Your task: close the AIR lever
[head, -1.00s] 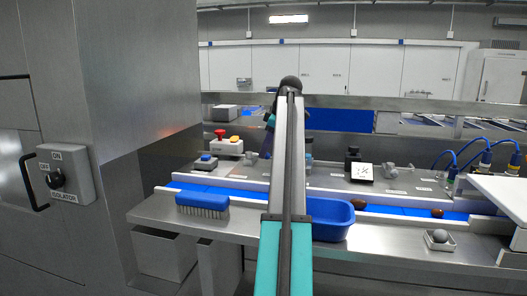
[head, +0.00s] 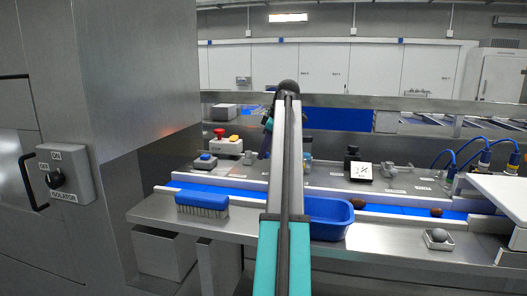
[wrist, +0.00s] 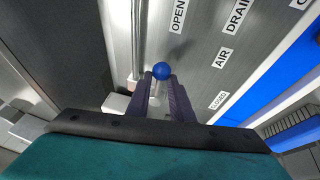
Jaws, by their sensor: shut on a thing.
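A round blue knob (wrist: 160,71) sits between the tips of my gripper (wrist: 162,80) in the wrist view. My gripper is shut on this knob, apparently the AIR lever's. A pale stem shows between the fingers below it. The AIR label (wrist: 222,58) is on the grey panel to the right. The OPEN label (wrist: 178,16) is above the knob, and the CLOSED label (wrist: 217,100) is lower right. In the head view my dark gripper fingers (head: 265,146) show just left of my arm, which hides the knob and lever.
A DRAIN label (wrist: 237,16) is on the same panel. In the head view, a red button box (head: 222,143), a blue button (head: 205,159) and a black-topped fixture (head: 352,160) stand nearby. A blue brush (head: 202,204) and blue tub (head: 330,218) are at the front.

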